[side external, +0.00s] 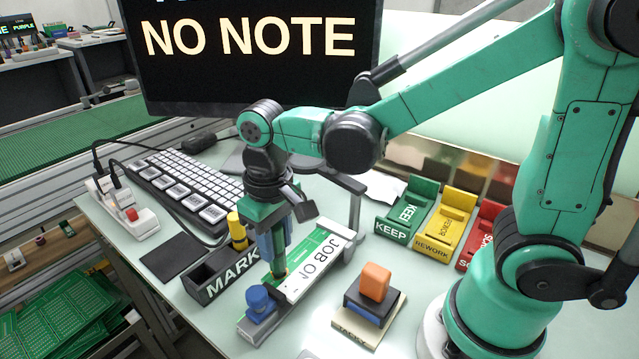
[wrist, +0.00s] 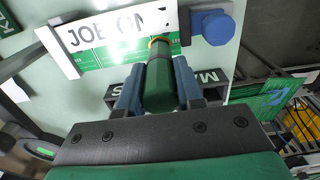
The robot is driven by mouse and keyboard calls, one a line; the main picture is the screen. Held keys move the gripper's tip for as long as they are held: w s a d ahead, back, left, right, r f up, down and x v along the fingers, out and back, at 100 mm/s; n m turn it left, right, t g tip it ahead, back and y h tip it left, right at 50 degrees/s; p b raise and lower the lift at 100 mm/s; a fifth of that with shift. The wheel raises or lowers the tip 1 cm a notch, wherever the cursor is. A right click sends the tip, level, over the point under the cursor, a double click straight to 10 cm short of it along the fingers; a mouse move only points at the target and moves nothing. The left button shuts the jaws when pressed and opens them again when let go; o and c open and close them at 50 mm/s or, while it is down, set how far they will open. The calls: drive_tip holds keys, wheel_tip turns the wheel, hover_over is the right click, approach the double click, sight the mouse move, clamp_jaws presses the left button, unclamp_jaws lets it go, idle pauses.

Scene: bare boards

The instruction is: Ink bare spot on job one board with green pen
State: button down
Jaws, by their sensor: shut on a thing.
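My gripper (side external: 273,240) is shut on a green pen (wrist: 158,82), held tip down between its blue fingers. The pen stands over the white and green job one board (side external: 304,270), which also shows in the wrist view (wrist: 92,46). An orange-brown patch shows at the pen's lower end in the side view, and a yellow-orange ring in the wrist view. I cannot tell whether the tip touches the board. The bare spot itself is not clearly visible; the pen covers that area. A blue knob (side external: 258,302) sits at the board's near end.
A dark MARK box (side external: 222,278) with a yellow pen (side external: 237,230) stands left of my gripper. KEEP (side external: 408,212), REWORK (side external: 446,222) and red trays are behind. The monitor (side external: 250,50) reads NO NOTE.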

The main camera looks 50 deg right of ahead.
idle(0.4)
drive_tip(key=shift+r, duration=3.5)
